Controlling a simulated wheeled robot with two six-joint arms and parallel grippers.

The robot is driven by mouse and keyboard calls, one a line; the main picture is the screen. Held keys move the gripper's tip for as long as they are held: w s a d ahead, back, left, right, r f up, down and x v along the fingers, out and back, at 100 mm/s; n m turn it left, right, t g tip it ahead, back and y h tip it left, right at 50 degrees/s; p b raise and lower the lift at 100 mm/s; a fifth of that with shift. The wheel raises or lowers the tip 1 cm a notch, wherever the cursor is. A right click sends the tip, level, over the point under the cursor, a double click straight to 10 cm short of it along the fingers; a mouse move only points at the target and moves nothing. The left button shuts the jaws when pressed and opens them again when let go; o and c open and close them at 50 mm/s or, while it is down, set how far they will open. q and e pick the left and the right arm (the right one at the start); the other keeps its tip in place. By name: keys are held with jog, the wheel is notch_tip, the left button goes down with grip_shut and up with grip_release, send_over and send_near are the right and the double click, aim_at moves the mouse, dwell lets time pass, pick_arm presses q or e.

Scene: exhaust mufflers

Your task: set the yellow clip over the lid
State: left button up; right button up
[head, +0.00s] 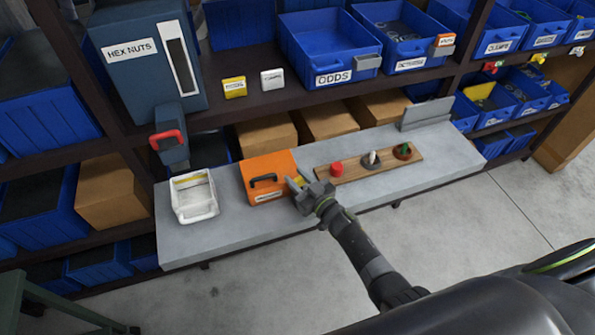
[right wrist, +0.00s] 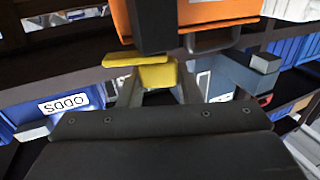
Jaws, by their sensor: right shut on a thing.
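The orange box (head: 283,165) stands on the grey bench top, with a black handle on its orange lid (head: 257,163) and a white label on its front. My right gripper (head: 299,186) is at the right side of the box, shut on the yellow clip (head: 301,181). In the right wrist view the yellow clip (right wrist: 157,75) sits between the fingers, close to the orange box (right wrist: 215,12). I cannot tell whether the clip touches the box. The clip is partly hidden by the gripper in the head view. My left gripper is not in view.
A white bin (head: 194,212) stands left of the box. A wooden board (head: 352,168) with a red cylinder (head: 336,168) and two posts lies to the right. A blue hex nuts dispenser (head: 140,60) hangs over the bench's back left. The front right of the bench (head: 420,172) is clear.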

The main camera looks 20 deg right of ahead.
jog(key=shift+d+r+n+g+y+p, duration=0.15)
jog(key=shift+n+g+y+p, duration=0.45)
jog(key=shift+y, duration=0.4)
jog(key=shift+n+g+y, duration=0.3)
jog(key=shift+n+y, duration=0.3)
jog(key=shift+y, duration=0.1)
jog(key=shift+f+n+g+y+b, duration=0.3)
jog(key=shift+n+g+y+b, duration=0.2)
jog(key=shift+n+g+y, duration=0.35)
jog(key=n+g+y+b, duration=0.2)
jog(key=n+g+b, duration=0.1)
jog(key=g+b, duration=0.1)
jog(key=n+g+y+b, duration=0.2)
jog(key=n+g+b, duration=0.1)
jog(key=g+b, duration=0.1)
jog(key=n+g+y+b, duration=0.2)
jog(key=n+g+b, duration=0.1)
jog(key=b, duration=0.3)
jog(key=shift+f+g+y, duration=0.15)
jog(key=shift+g+y, duration=0.1)
jog(key=shift+g, duration=0.4)
pick_arm(q)
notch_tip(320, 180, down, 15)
jog(key=b, duration=0.2)
pick_arm(e)
jog(key=shift+r+n+g, duration=0.25)
jog(key=shift+n+g, duration=0.4)
jog(key=shift+g, duration=0.35)
jog(key=o, duration=1)
